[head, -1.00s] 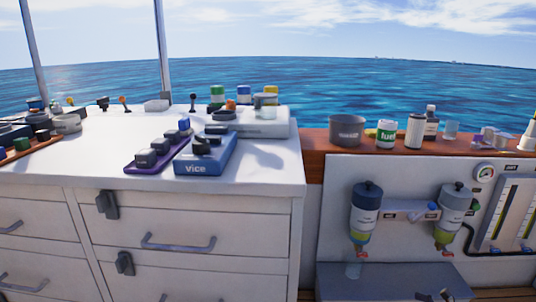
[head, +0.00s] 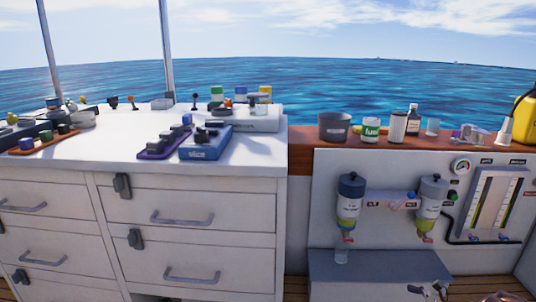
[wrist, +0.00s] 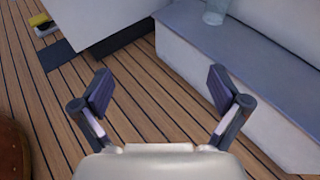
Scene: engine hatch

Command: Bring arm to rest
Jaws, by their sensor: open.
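My gripper (wrist: 160,90) shows in the wrist view with its two dark finger pads spread wide and nothing between them. It points down over the brown plank deck (wrist: 150,115). A grey step (wrist: 240,65) lies to its right, with a clear cup (wrist: 215,12) standing on it at the top. In the head view a small metallic and dark shape appears at the bottom edge in front of the grey step (head: 340,280); I cannot tell what it is.
A wooden ledge (head: 303,136) carries a pot (head: 334,127), a fuel can (head: 371,130) and a yellow container (head: 524,118).

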